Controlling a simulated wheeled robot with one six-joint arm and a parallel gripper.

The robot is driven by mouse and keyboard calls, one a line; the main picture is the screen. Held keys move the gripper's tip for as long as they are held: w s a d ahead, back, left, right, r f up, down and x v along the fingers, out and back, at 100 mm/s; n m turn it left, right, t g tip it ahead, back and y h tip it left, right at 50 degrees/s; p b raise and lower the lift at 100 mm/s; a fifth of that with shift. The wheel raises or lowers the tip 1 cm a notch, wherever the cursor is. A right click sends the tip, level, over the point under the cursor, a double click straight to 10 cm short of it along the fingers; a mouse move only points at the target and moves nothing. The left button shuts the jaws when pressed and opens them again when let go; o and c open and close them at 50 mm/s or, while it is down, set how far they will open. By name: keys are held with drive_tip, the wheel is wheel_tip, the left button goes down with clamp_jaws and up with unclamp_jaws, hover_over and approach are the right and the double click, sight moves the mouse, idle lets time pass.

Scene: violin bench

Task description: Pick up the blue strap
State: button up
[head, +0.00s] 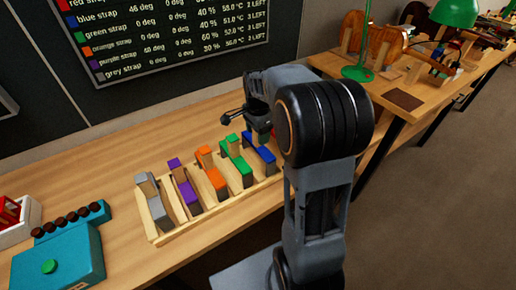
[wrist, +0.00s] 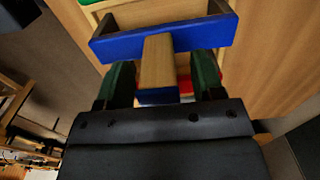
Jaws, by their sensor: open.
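The blue strap (head: 263,156) stands in the wooden rack (head: 215,213), to the right of the green strap. In the wrist view the blue strap (wrist: 110,47) lies across the top, with a wooden tab with a blue end running from it towards my gripper. My gripper (wrist: 161,76) is open, with a dark green finger on each side of the tab. Gaps show between tab and fingers, though contact lower down cannot be told. In the head view my gripper (head: 262,132) is over the blue strap, partly hidden by my arm.
The green strap (head: 237,163), orange strap (head: 212,172), purple strap (head: 186,190) and grey strap (head: 153,203) stand leftward in the rack. A red part (wrist: 185,84) shows behind the tab. A teal box (head: 60,262) sits at the front left. A green lamp (head: 455,12) stands on another bench.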

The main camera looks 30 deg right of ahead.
drive_tip(key=shift+c, duration=0.3)
clamp_jaws()
idle(0.3)
